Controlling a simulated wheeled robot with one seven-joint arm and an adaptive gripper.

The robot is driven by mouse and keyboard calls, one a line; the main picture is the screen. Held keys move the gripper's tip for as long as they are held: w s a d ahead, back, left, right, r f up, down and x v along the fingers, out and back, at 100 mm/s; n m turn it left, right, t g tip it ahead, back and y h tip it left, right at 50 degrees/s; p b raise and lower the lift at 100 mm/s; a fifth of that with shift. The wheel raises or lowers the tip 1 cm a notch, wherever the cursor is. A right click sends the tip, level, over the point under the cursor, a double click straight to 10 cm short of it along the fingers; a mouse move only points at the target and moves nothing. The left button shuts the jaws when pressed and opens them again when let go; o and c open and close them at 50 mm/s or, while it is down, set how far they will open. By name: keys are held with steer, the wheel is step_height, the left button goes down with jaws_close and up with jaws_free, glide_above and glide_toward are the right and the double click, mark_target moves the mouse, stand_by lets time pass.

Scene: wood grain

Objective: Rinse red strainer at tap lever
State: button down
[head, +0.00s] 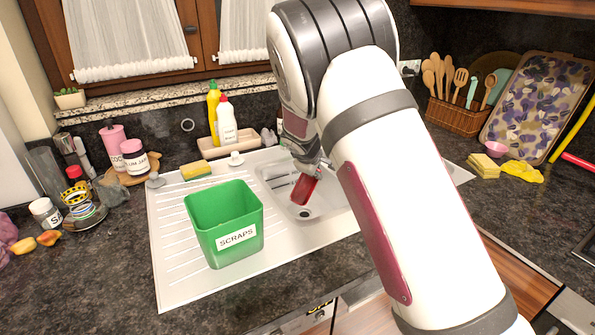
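A red object, which looks like the red strainer (305,189), is tilted in or just above the sink basin (325,209). My gripper (313,168) is at its upper end and appears shut on it, though the fingers are small and partly hidden. My arm reaches in from the front right and covers the right part of the sink and the wall behind it. I cannot make out the tap or its lever; my arm may hide them.
A green scraps bin (224,222) stands on the drainboard (172,262), left of the basin. A sponge (196,170) and a tray with a yellow bottle (213,112) and a white bottle (227,122) are behind. Jars crowd the left; a utensil basket (452,116) stands at right.

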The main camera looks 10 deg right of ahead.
stand_by(0.4)
steer(key=s+r+p, duration=0.4)
steer(key=s, duration=0.1)
steer(key=shift+p, duration=0.35)
steer(key=shift+d, duration=0.1)
stand_by(0.4)
